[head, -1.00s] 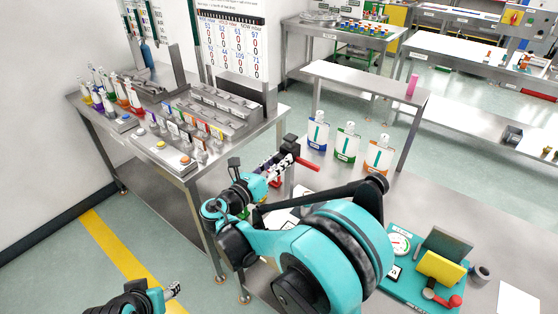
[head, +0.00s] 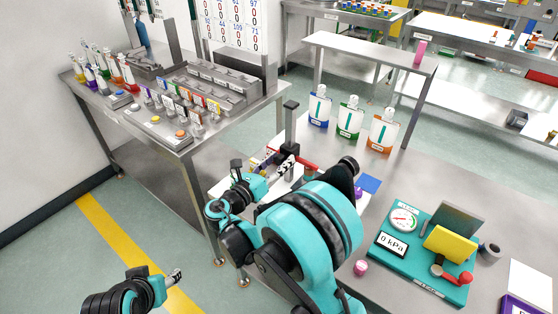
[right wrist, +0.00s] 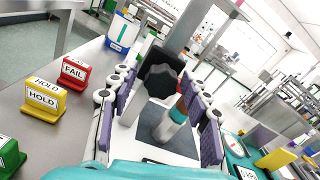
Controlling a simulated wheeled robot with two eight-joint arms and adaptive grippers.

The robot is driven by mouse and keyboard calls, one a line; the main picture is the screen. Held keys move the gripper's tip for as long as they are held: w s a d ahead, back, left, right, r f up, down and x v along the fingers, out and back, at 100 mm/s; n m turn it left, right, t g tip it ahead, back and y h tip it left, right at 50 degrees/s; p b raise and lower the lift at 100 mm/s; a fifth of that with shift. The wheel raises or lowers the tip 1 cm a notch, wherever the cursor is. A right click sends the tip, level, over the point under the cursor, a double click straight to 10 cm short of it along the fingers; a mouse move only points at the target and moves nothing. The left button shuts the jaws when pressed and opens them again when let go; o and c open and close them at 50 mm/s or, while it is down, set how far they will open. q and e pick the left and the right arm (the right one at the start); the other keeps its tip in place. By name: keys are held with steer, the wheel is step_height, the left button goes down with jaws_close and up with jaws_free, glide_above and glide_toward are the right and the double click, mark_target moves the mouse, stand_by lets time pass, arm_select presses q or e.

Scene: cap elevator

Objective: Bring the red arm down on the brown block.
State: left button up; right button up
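A dark upright post (head: 291,122) stands on the near table, with a red arm (head: 306,166) reaching right from its lower part. A small brown piece (head: 310,173), which may be the brown block, sits under the red arm. My right gripper (head: 287,168) is close to the post's left side. In the right wrist view its two padded fingers (right wrist: 160,118) are spread apart. A black knob (right wrist: 160,80) and a grey-and-brown piece (right wrist: 179,109) show between them; I cannot tell whether either is touched. My left gripper (head: 175,277) is low at the left over the floor, away from the table.
A teal gauge board (head: 425,282) with a yellow block is at the right. A pink jar (head: 361,268) is near my right arm. Red FAIL (right wrist: 75,72) and yellow HOLD (right wrist: 43,100) signs show in the right wrist view.

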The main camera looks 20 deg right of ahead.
steer(key=v, duration=1.2)
stand_by(1.0)
